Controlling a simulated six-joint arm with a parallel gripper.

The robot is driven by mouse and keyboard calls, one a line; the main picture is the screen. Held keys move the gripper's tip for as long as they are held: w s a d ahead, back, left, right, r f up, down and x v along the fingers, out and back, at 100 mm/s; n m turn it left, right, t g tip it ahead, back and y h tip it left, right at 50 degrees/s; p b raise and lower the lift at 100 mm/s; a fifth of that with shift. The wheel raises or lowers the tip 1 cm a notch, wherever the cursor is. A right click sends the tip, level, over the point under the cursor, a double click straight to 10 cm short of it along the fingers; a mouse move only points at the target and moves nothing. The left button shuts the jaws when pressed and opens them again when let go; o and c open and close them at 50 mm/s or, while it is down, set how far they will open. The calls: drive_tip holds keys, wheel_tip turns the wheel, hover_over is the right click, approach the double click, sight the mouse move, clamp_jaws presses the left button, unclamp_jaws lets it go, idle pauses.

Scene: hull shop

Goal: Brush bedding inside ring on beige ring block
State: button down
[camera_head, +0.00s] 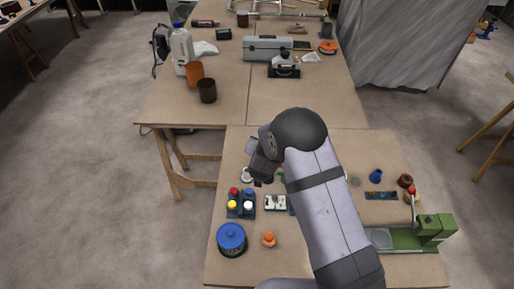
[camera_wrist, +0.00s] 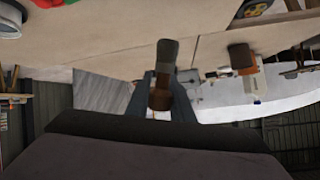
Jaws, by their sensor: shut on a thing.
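My gripper (camera_head: 258,178) is low over the near table's left half, its fingertips hard to make out in the head view. In the wrist view my gripper (camera_wrist: 163,98) is shut on a brush-like tool (camera_wrist: 166,58), with a brown part between the fingers and a dark grey-brown end beyond them. A small white piece (camera_head: 246,174) sits beside the gripper, partly covered; I cannot tell whether it is a ring. I cannot pick out the beige ring block with certainty; my arm hides the middle of the table.
A rack of coloured-cap bottles (camera_head: 241,204), a white block (camera_head: 275,202), a blue tin (camera_head: 231,239) and an orange piece (camera_head: 268,240) stand in front. A green machine (camera_head: 424,232) is at right. Dark (camera_head: 207,91) and orange cups (camera_head: 194,73) stand on the far table.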

drive_tip(key=s+d+m+g+h, duration=0.25)
drive_tip(key=d+m+h, duration=0.5)
drive_tip(key=d, duration=0.45)
drive_tip(key=s+d+f+m+g+h, duration=0.2)
drive_tip(key=s+d+m+g, duration=0.3)
drive_tip(key=s, duration=0.3)
drive_tip(key=shift+s, duration=0.3)
